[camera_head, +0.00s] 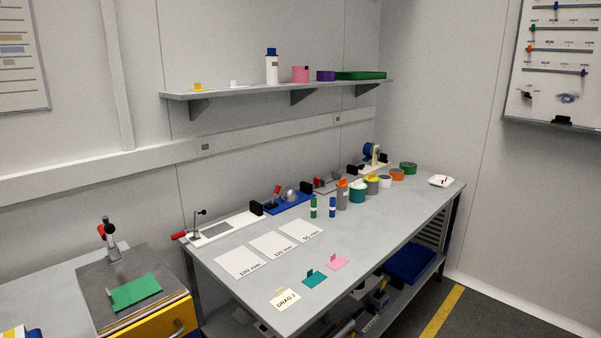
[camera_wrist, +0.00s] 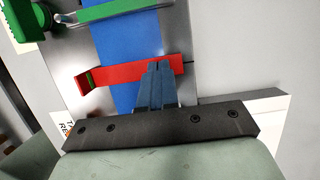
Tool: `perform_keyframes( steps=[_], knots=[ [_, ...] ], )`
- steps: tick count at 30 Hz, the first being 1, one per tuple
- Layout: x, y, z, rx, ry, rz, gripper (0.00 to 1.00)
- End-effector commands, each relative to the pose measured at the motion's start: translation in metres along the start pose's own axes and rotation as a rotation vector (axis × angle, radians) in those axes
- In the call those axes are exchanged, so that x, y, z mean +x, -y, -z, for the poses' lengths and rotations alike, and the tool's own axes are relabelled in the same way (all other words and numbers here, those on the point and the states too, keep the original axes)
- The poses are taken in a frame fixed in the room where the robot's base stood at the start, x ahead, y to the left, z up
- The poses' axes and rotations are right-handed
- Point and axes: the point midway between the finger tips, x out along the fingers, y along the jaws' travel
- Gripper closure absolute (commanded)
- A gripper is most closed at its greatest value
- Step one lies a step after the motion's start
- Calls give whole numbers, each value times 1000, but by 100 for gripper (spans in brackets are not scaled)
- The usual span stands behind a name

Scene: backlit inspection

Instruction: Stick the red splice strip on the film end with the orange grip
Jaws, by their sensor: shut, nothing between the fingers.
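In the wrist view my gripper (camera_wrist: 158,67) is shut and empty, its two fingertips together over the right part of a red strip (camera_wrist: 119,75). The red strip lies across a blue film band (camera_wrist: 127,38) on a shiny metal plate. Its left end is bent and shows a thin green line. The fingers hide part of the strip; I cannot tell whether they touch it. I make out no orange grip on a film end in either view. My gripper does not show in the head view.
In the wrist view a green bar (camera_wrist: 100,14) with a dark green block (camera_wrist: 24,18) crosses above the strip. In the head view several fixtures, bottles and tape rolls line the bench (camera_head: 365,238) at the back. Flat white cards lie at its front left.

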Motion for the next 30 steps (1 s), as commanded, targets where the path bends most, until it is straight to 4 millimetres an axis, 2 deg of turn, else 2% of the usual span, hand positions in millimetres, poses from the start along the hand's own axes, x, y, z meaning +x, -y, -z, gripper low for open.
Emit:
perform_keyframes(
  steps=[5, 21, 30],
  knots=[
    [-3, 0, -1, 0, -1, 0, 100],
    [-35, 0, -11, 0, 0, 0, 100],
    [-38, 0, -12, 0, 0, 0, 100]
  ],
)
